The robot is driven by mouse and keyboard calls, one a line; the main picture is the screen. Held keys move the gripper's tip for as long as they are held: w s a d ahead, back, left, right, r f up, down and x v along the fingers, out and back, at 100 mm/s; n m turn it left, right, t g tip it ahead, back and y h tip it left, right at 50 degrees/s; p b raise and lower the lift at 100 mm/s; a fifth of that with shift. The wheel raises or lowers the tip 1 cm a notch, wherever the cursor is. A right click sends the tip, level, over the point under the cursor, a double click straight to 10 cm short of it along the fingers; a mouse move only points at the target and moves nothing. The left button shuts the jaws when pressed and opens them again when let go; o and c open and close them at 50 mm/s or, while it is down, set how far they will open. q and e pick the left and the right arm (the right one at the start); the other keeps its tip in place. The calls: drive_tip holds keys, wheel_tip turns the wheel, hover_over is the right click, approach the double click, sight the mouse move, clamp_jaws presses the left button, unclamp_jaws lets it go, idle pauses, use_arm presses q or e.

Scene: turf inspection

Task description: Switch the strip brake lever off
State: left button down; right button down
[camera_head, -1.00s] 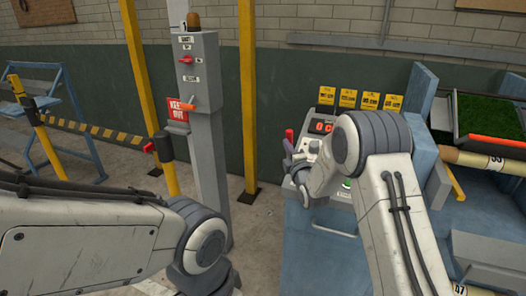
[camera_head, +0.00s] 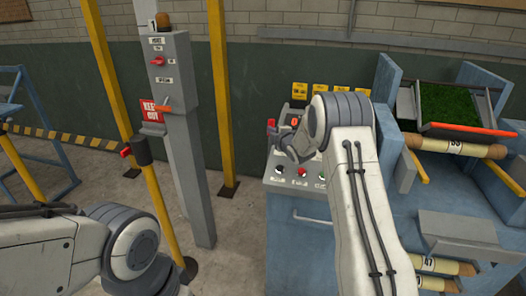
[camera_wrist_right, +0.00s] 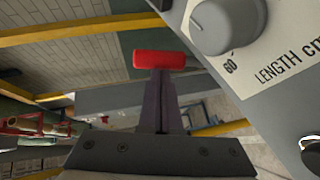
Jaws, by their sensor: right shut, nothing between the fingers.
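A red-handled lever (camera_head: 271,125) stands at the left edge of the grey control console (camera_head: 310,215), and I take it for the strip brake lever. In the right wrist view its red grip (camera_wrist_right: 165,60) lies across the tips of my right gripper (camera_wrist_right: 160,78). The fingers are shut together with nothing between them; whether they touch the grip I cannot tell. In the head view the right gripper (camera_head: 280,142) is at the console's upper left, close to the lever. My left arm enters at lower left, but its gripper is out of frame.
A grey post (camera_head: 188,165) with an orange lever (camera_head: 163,107) and red knob stands left of the console. The console has several buttons and a dial (camera_wrist_right: 225,22). A turf tray (camera_head: 450,105) and rollers are at right. Yellow poles and a striped barrier stand left.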

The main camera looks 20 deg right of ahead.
drive_tip(key=shift+w+d+r, duration=0.15)
drive_tip(key=shift+d, duration=0.15)
drive_tip(key=s+b, duration=0.1)
drive_tip(key=s, duration=0.1)
drive_tip(key=s+a+b, duration=0.1)
drive_tip(key=s, duration=0.1)
drive_tip(key=s+a+r+b, duration=0.1)
drive_tip(key=s, duration=0.1)
drive_tip(key=shift+s+a+b, duration=0.2)
drive_tip(key=shift+s+b, duration=0.15)
drive_tip(key=shift+s, duration=0.05)
drive_tip(key=b+v, duration=0.1)
drive_tip(key=v, duration=0.5)
drive_tip(key=shift+s+a, duration=0.2)
drive_tip(key=shift+a, duration=0.15)
